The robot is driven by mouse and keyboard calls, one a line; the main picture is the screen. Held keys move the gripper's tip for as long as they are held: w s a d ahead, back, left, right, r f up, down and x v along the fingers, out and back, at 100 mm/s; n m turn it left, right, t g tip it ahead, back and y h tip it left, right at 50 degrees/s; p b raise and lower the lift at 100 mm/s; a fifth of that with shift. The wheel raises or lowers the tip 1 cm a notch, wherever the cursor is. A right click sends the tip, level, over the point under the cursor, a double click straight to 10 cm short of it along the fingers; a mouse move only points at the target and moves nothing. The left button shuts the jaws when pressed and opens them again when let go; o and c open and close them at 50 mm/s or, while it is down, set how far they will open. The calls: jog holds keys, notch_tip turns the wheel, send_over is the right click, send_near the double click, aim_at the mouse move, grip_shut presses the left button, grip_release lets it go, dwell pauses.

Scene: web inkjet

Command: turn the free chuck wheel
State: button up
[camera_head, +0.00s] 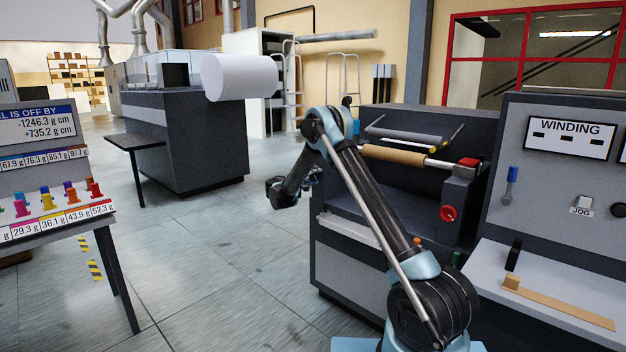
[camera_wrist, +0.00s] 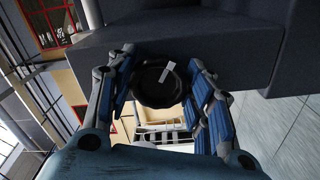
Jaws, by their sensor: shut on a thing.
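In the wrist view a round black wheel (camera_wrist: 152,92) with a white mark on its face sits beside a dark machine body. My gripper (camera_wrist: 161,62) has its blue-and-grey fingers on both sides of the wheel and is shut on it. In the head view my gripper (camera_head: 311,176) is at the left end of the dark winding machine (camera_head: 355,250), partly behind my own arm. The black wheel cannot be made out there. A red wheel (camera_head: 447,213) shows on the machine's front right.
A brown roll (camera_head: 392,155) lies across the machine top. A console labelled WINDING (camera_head: 560,160) stands at right. A white paper roll (camera_head: 240,77) shows by a dark cabinet (camera_head: 190,140) at back left. A table with coloured weights (camera_head: 60,215) is at left. The floor between is clear.

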jog(key=shift+f, duration=0.15)
jog(key=o, duration=1.1)
jog(key=v, duration=1.2)
jog(key=shift+a, duration=0.1)
jog(key=shift+w, duration=0.1)
